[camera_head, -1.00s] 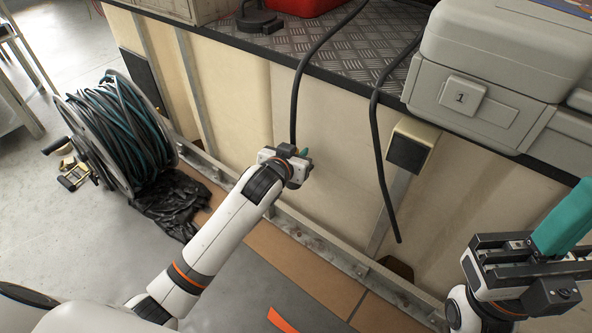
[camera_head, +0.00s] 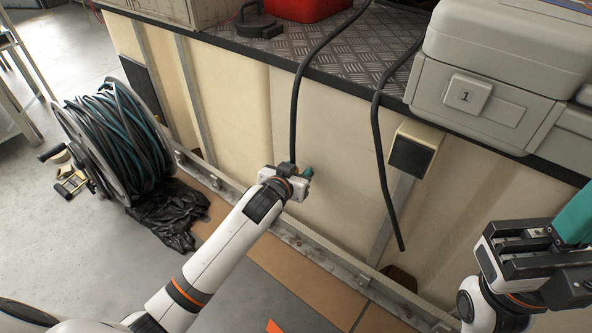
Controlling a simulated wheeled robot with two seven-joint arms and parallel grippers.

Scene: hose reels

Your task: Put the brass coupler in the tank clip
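My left gripper (camera_head: 302,180) is low in front of the cream tank wall (camera_head: 345,140), beside the lower end of a hanging black hose (camera_head: 296,110). Its wrist hides most of its fingers. A small teal piece with a yellowish spot shows at its far side; I cannot tell whether this is the brass coupler or whether it is held. I cannot make out the tank clip for certain. My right gripper (camera_head: 560,235) is at the lower right, partly out of frame, with a teal piece at its end; its opening is unclear.
A second black hose (camera_head: 384,170) hangs free right of the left gripper. A hose reel (camera_head: 120,145) stands left, near yellow-and-black items (camera_head: 70,184) and a crumpled black sheet (camera_head: 172,215). A grey case (camera_head: 490,105) sits on the tread-plate top (camera_head: 345,50). A metal rail runs along the wall's foot.

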